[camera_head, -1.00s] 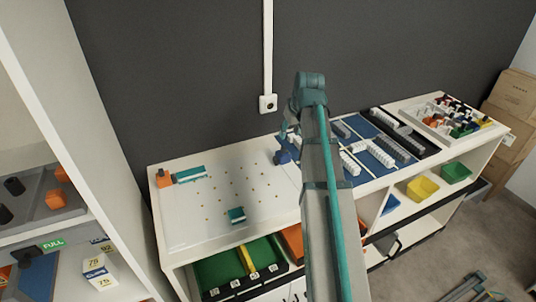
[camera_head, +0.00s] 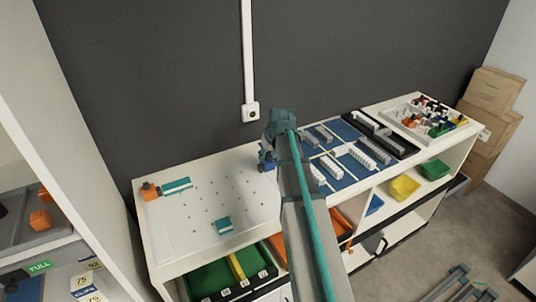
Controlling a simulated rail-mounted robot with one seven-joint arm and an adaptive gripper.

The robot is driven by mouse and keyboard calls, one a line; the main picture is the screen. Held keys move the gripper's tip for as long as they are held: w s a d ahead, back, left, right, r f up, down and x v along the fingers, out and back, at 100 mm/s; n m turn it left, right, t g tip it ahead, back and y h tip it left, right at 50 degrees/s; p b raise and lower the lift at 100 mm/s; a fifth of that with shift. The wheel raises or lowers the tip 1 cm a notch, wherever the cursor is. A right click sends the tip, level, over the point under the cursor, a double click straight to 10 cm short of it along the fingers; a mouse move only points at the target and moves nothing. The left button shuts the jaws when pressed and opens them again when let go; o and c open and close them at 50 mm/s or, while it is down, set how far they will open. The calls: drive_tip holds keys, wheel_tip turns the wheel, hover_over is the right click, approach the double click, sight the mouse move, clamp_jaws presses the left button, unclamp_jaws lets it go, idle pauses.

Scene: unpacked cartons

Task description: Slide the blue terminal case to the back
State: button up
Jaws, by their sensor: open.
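The small blue case (camera_head: 266,166) stands near the back edge of the white worktop (camera_head: 190,235), at the right side of the dotted area. It is partly hidden by my gripper (camera_head: 266,158), which is open at or just above it. I cannot tell whether the fingers touch the case. My arm crosses the front of the view and hides part of the worktop to the right of the case.
Blue mats with grey and white strips (camera_head: 362,157) lie right. A dark wall (camera_head: 160,90) stands behind. The dotted area is mostly clear.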

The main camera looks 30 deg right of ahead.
clamp_jaws()
idle(0.3)
drive_tip(key=w+b, duration=0.1)
drive_tip(key=w, duration=0.5)
drive_tip(key=shift+w, duration=0.3)
drive_tip(key=shift+s, duration=0.1)
unclamp_jaws()
drive_tip(key=shift+a, duration=0.1)
